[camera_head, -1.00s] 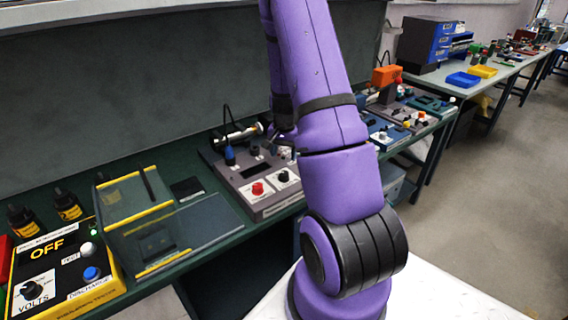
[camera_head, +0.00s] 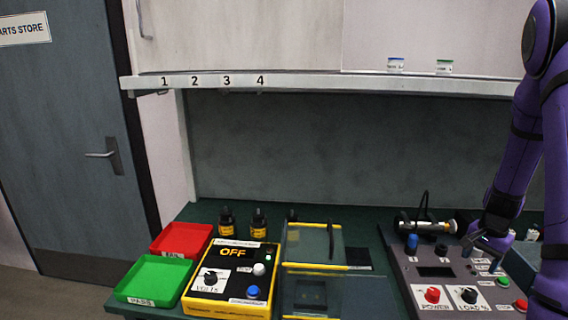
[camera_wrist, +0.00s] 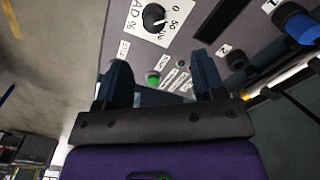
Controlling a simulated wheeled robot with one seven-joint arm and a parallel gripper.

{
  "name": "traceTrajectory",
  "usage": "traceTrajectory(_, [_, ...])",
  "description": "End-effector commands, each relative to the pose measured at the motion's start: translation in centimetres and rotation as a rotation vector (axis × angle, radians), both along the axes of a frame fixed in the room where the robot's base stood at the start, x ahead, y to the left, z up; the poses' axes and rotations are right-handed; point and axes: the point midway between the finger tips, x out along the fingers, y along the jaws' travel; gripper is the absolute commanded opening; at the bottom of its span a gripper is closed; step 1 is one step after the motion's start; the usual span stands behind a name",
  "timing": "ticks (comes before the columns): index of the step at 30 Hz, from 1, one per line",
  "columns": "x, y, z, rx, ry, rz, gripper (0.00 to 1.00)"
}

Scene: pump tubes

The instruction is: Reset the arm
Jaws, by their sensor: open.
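My purple arm (camera_head: 518,150) stands at the right edge in the head view and bends down over the grey control panel (camera_head: 395,270). My gripper (camera_head: 482,243) is over the right part of that panel, by its small labels. In the wrist view my gripper (camera_wrist: 160,66) has its two dark fingers apart, with nothing held between them. Beyond the fingers the panel shows a green button (camera_wrist: 152,78) and a black knob (camera_wrist: 154,17). Whether the fingertips touch the panel I cannot tell.
A yellow tester (camera_head: 232,278) reading OFF, a clear-walled box (camera_head: 308,245), a red tray (camera_head: 181,240) and a green tray (camera_head: 153,280) stand left of the panel. A shelf edge (camera_head: 320,84) overhangs the bench. A tube-like part (camera_head: 425,226) lies behind the panel's knobs.

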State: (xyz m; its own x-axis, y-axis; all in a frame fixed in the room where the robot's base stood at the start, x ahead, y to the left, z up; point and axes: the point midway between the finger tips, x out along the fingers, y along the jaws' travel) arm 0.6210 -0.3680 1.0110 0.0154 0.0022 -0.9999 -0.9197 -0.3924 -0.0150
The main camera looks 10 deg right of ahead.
Motion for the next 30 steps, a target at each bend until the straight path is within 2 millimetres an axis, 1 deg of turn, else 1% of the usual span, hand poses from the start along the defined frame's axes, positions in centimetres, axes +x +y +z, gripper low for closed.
traceTrajectory(1, [0.4,0.9,1.5,-0.002,-0.018,0.028,0.63])
traceTrajectory(5, [1.1,4.0,5.7,-0.003,-0.063,0.121,0.63])
traceTrajectory(6, [1.2,5.0,7.1,-0.006,-0.079,0.154,0.63])
traceTrajectory(10, [1.1,8.4,11.2,-0.011,-0.121,0.260,0.63])
traceTrajectory(14, [0.4,11.8,15.0,-0.021,-0.162,0.364,0.63])
traceTrajectory(18, [-1.1,15.3,18.7,-0.038,-0.203,0.478,0.63])
traceTrajectory(21, [-2.4,17.7,21.0,-0.054,-0.231,0.561,0.63])
traceTrajectory(26, [-5.2,21.2,24.3,-0.086,-0.272,0.689,0.63])
traceTrajectory(30, [-8.0,23.9,26.6,-0.119,-0.304,0.800,0.63])
